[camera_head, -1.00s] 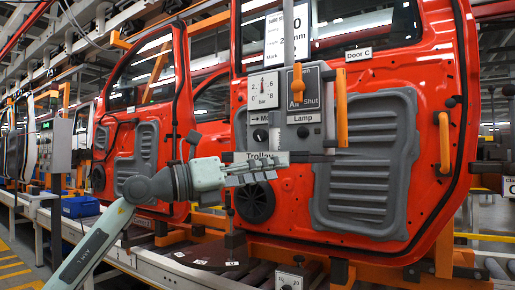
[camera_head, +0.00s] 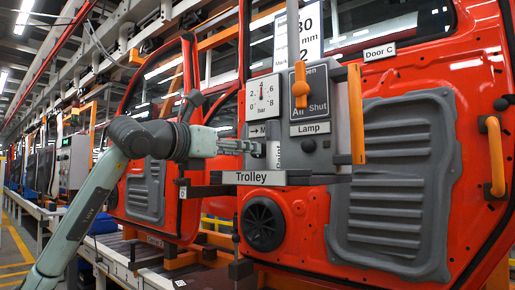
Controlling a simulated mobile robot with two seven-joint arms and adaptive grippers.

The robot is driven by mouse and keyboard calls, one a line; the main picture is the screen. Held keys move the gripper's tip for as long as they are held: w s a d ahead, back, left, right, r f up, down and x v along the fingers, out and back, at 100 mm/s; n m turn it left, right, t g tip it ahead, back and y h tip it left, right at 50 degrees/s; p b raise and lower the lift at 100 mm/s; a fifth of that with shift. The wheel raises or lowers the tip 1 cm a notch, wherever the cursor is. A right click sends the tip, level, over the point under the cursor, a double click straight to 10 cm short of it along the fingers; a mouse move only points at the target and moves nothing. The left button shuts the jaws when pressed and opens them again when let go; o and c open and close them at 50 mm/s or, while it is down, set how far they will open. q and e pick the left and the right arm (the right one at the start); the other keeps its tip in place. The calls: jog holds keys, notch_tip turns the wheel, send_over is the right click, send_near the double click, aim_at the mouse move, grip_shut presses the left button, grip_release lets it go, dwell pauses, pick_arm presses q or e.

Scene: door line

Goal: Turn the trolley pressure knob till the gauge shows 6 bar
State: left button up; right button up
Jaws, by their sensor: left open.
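The trolley panel (camera_head: 325,165) hangs in front of the red door, with the "Trolley" label (camera_head: 254,178) along its lower edge. The white gauge (camera_head: 264,97) is at its upper left, marked 0 to 8 bar. Its small reddish needle looks near upright, between 2 and 6; I cannot read it exactly. The dark pressure knob (camera_head: 259,149) lies below the gauge and is partly hidden by my gripper. My left gripper (camera_head: 249,147) comes in from the left, open, with its fingertips at the knob. Contact cannot be made out. My right gripper is out of view.
An orange air lever (camera_head: 300,88) stands upright right of the gauge, with a dark lamp knob (camera_head: 309,146) below it. An orange handle (camera_head: 356,115) edges the panel. Red Door C (camera_head: 473,70) is close behind; another red door (camera_head: 150,190) stands left.

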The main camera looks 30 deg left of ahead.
aim_at(263, 154)
pick_arm(q)
jog(key=w, duration=0.2)
jog(key=w+p, duration=0.1)
jog(key=w, duration=0.1)
jog(key=shift+w+d, duration=0.2)
jog(key=shift+w, duration=0.2)
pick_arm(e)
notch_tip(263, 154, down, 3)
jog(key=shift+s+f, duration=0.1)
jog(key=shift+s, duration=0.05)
pick_arm(q)
jog(key=shift+c, duration=0.4)
jog(key=c, duration=0.8)
